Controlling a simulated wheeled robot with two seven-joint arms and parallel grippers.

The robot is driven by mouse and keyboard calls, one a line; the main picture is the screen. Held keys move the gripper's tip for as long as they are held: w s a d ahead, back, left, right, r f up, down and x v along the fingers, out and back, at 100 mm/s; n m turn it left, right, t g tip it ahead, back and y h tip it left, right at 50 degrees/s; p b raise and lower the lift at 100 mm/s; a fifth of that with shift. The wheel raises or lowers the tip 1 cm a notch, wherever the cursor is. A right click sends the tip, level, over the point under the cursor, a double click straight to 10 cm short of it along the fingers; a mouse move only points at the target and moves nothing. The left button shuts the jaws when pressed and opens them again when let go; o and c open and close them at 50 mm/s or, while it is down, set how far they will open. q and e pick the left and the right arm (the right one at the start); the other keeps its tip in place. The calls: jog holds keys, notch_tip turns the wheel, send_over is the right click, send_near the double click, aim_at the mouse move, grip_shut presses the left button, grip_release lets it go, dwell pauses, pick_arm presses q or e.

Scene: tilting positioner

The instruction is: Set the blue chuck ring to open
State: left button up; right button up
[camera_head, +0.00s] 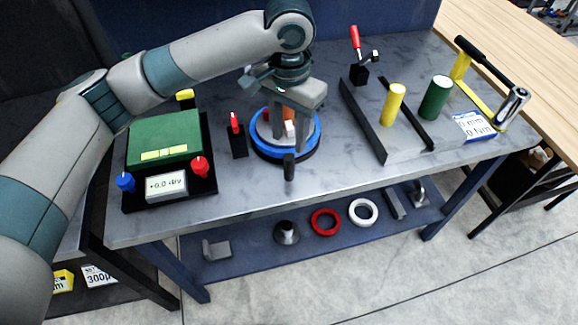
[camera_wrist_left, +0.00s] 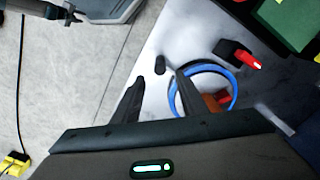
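The blue chuck ring (camera_head: 312,142) lies around a round fixture on the grey bench, with a dark base below it. A black handle (camera_head: 289,168) sticks out at its front edge. In the left wrist view the ring (camera_wrist_left: 174,100) is partly hidden by a finger, and the handle (camera_wrist_left: 159,64) shows beyond the gap between the fingertips. My left gripper (camera_head: 290,128) points down over the ring, its fingers apart with nothing seen between them. It also shows in the left wrist view (camera_wrist_left: 159,78). My right gripper is not seen.
A green box (camera_head: 165,135) with coloured knobs stands left of the ring. A red-handled clamp (camera_head: 237,140) is close beside the ring. Black rails (camera_head: 363,125) with yellow and green cylinders are to the right. The bench front edge is close to the handle.

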aim_at(289, 170)
pick_arm(q)
notch_tip(289, 170, down, 13)
jog(key=shift+r+p, duration=0.15)
jog(key=shift+p, duration=1.1)
grip_shut()
